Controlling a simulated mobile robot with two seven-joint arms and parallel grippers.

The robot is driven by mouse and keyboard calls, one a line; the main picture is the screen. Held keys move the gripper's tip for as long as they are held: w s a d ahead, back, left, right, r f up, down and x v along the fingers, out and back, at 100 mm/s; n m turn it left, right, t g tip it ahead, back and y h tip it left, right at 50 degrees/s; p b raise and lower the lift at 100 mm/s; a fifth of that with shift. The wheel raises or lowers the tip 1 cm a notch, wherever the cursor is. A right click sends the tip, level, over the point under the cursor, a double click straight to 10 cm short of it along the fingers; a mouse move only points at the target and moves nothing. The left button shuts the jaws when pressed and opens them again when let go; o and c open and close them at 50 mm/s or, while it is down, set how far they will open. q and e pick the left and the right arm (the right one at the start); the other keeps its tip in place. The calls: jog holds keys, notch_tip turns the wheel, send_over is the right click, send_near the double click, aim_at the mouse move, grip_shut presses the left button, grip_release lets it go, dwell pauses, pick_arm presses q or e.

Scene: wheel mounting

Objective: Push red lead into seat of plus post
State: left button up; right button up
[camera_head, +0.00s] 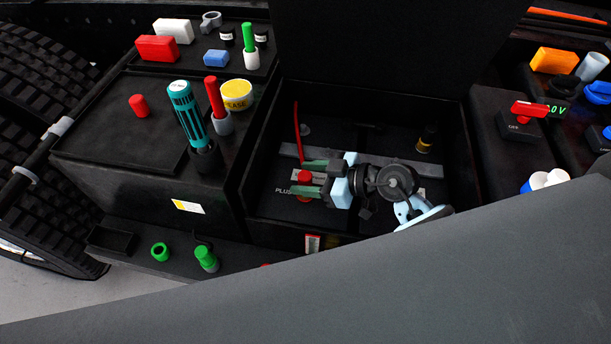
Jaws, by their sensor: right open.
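The red lead (297,120) comes down the left inside wall of the black open box. A red end piece (304,176) sits beside the PLUS label (283,191), and an orange-red part shows just below it. I cannot tell how deep the end piece sits in the seat; the post is mostly hidden. My right gripper (311,178) reaches in from the right, its green-tipped fingers open on either side of the red end piece. I cannot tell whether they touch it. My left gripper is not in view.
The box's front wall (275,232) and raised dark lid (370,40) bound the space. A second post (427,139) stands at the right inside. A red switch (529,110) is to the right. A teal-handled tool (187,115) stands left. A large grey surface covers the lower right.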

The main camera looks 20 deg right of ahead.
jog(key=v, duration=0.7)
jog(key=shift+s+f, duration=0.1)
dwell(0.4)
